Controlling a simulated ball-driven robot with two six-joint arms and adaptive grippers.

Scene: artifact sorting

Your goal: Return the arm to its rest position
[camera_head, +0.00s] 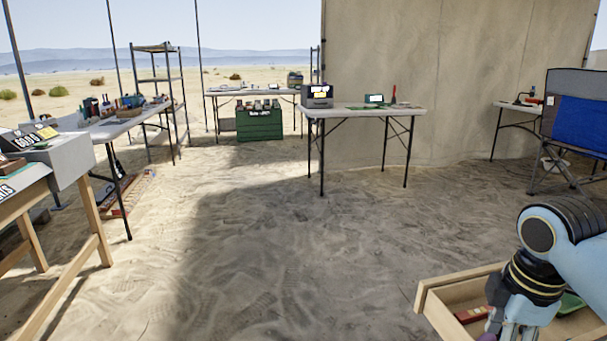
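My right arm comes in from the right, light blue with black joints. Its gripper (512,333) points down over a wooden tray (455,278) at the bottom right. The picture's lower edge cuts the fingertips off, so I cannot tell whether it is open or shut, or holding anything. A red item (472,314) and a green item (571,303) lie in the tray. A small purple thing (487,337) shows beside the gripper, mostly cut off. My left gripper is not in view.
A wooden-legged table (75,260) stands at the left, with a long cluttered table (125,122) behind it. A folding table (340,111) with equipment stands further back, and a blue chair (578,122) at the right. The sandy floor between is open.

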